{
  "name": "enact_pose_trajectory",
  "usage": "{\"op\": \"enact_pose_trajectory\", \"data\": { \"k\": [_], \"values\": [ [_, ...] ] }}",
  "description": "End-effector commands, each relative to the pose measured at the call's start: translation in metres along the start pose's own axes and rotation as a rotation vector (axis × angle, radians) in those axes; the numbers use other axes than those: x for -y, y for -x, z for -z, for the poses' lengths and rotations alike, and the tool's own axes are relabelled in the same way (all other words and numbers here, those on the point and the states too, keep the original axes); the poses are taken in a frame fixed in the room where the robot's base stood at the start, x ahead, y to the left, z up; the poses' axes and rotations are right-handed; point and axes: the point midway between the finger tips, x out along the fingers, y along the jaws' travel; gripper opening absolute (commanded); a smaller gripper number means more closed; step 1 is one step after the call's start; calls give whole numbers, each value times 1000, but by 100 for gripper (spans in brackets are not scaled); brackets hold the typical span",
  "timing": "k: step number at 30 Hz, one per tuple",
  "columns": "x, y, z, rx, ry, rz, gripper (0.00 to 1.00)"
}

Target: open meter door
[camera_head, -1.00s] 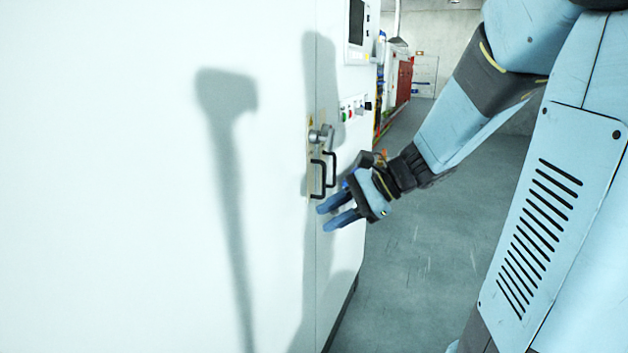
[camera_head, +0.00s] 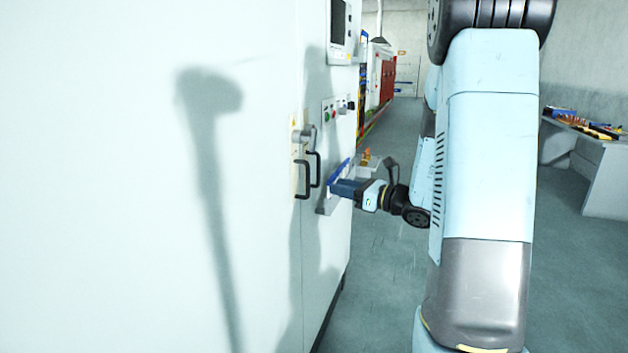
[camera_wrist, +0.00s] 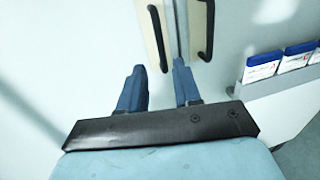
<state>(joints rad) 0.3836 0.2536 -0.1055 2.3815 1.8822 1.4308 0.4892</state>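The white cabinet door (camera_head: 100,200) fills the left of the head view. Two black bar handles stand side by side at its seam, the left one (camera_head: 302,180) and the right one (camera_head: 315,169). A metal latch (camera_head: 304,135) sits just above them. My gripper (camera_head: 338,187) is to the right of the handles, pointing at the cabinet. In the wrist view, my gripper (camera_wrist: 158,85) has its two blue fingers apart with nothing between them. The left handle (camera_wrist: 158,38) and right handle (camera_wrist: 208,30) show beyond the fingertips. I cannot tell the exact distance to them.
A grey holder (camera_wrist: 275,85) with blue-and-white packs is on the cabinet, right of the handles. A button panel (camera_head: 337,111) and a screen (camera_head: 340,25) are higher up. A desk (camera_head: 605,180) stands far right. Floor is open between.

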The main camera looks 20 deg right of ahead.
Motion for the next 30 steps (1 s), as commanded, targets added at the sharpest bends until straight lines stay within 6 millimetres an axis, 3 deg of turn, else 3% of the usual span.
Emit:
{"op": "enact_pose_trajectory", "data": {
  "k": [15, 21, 30],
  "values": [
    [-1, -89, 0, 0, 1, -4, 33],
    [0, -107, 0, 0, 1, -2, 33],
    [0, -111, 0, -1, 2, 0, 33]
  ]
}}
